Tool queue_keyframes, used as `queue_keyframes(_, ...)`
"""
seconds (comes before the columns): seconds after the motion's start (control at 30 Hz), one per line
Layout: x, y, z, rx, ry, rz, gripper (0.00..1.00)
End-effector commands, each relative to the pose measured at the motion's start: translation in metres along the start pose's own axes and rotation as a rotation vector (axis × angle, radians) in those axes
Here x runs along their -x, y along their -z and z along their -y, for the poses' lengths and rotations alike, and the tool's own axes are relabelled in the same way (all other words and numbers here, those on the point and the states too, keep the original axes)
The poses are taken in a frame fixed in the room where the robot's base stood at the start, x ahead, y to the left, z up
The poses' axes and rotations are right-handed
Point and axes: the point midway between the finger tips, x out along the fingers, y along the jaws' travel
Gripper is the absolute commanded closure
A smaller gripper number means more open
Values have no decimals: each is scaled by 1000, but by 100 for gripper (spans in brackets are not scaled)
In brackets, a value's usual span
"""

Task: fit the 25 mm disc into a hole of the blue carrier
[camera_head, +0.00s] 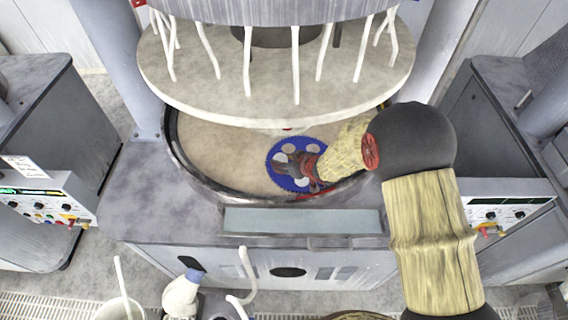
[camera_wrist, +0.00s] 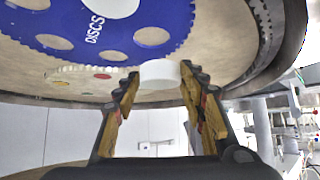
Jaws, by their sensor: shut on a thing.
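The blue carrier (camera_head: 273,160), a toothed disc with several round holes, lies on the beige lower platen (camera_head: 222,150). It fills the top of the wrist view (camera_wrist: 160,14), where white letters "DISCS" show. My gripper (camera_head: 296,167) reaches in from the right over the carrier and covers part of it. In the wrist view my gripper (camera_wrist: 160,77) is shut on a white disc (camera_wrist: 160,72), held between the fingertips. The disc appears beside the carrier's toothed edge in that view; I cannot tell whether it touches the carrier or platen. The head view does not show the disc clearly.
The upper platen (camera_head: 200,100) hangs over the back of the lower one, with several white hoses above. A raised dark rim (camera_head: 180,160) surrounds the lower platen. The platen's left side is clear.

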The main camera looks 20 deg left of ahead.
Motion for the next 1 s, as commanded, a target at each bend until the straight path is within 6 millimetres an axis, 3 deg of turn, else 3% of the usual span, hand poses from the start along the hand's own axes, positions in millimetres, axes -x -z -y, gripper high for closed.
queue_keyframes(0.33,-30,-6,-12,-1,-1,-2,85)
queue_keyframes(0.5,-40,-19,-12,0,-1,-1,85)
queue_keyframes(1.0,-49,-29,-12,0,-1,-2,85)
